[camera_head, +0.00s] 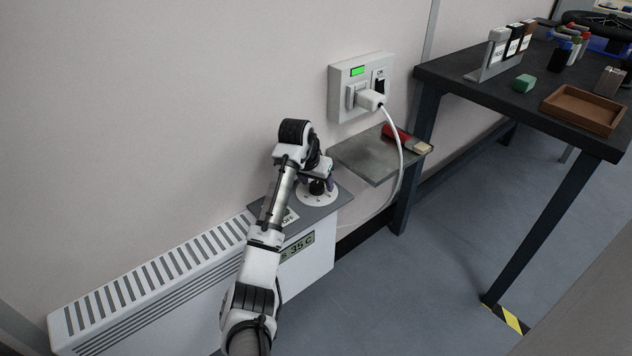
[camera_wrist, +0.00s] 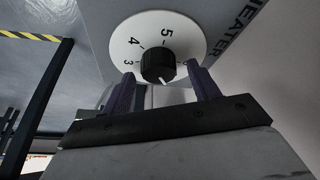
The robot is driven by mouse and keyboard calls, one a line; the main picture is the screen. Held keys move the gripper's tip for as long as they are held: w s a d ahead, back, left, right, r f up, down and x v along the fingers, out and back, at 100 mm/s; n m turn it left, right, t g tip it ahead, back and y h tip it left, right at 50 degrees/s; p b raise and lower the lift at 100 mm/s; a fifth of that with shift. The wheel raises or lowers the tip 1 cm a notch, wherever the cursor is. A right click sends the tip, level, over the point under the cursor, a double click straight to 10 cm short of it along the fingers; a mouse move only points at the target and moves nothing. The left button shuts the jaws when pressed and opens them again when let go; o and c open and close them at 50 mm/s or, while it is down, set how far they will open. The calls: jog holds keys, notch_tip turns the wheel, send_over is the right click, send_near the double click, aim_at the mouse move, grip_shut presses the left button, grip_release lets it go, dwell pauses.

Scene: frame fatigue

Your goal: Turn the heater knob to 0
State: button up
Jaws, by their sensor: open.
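The heater (camera_head: 150,290) is a long white unit with a slotted top, low against the wall. A grey panel on its right end carries a white dial disc and a black knob (camera_head: 318,188). In the wrist view the knob (camera_wrist: 158,65) sits on the white dial (camera_wrist: 190,27), with 3, 4 and 5 readable and its white pointer mark toward the bottom. A display (camera_head: 297,247) on the heater front reads 35 C. My gripper (camera_wrist: 163,84) is open, with one finger on either side of the knob's near edge. I cannot tell whether the fingers touch it.
A wall socket box (camera_head: 360,87) with a white plug and cable is above and right of the heater. A grey shelf (camera_head: 365,158) holds a red object. A dark table (camera_head: 450,80) with a brown tray (camera_head: 583,110) stands at the right. The floor between is clear.

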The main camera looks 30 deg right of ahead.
jog(key=c, duration=1)
jog(key=shift+o, duration=0.2)
jog(key=shift+r+p, duration=0.15)
jog(key=shift+p, duration=0.35)
jog(key=n+p, duration=0.2)
jog(key=p, duration=0.1)
jog(key=shift+s+r+t, duration=0.15)
jog(key=shift+t, duration=0.15)
jog(key=n+y+p, duration=0.1)
jog(key=n+p, duration=0.1)
jog(key=p, duration=0.2)
jog(key=shift+r+n+t, duration=0.1)
jog(key=shift+n+t, duration=0.2)
jog(key=shift+t, duration=0.1)
jog(key=n+y+p, duration=0.1)
jog(key=n+p, duration=0.2)
jog(key=p, duration=0.1)
jog(key=shift+d+t, duration=0.1)
jog(key=shift+t, duration=0.3)
jog(key=shift+f+n+y+p, duration=0.2)
jog(key=shift+n+y+p, duration=0.15)
jog(key=shift+n+p, duration=0.35)
jog(key=shift+f+n+y+p, duration=0.15)
jog(key=shift+n+y+p, duration=0.25)
jog(key=shift+n, duration=0.5)
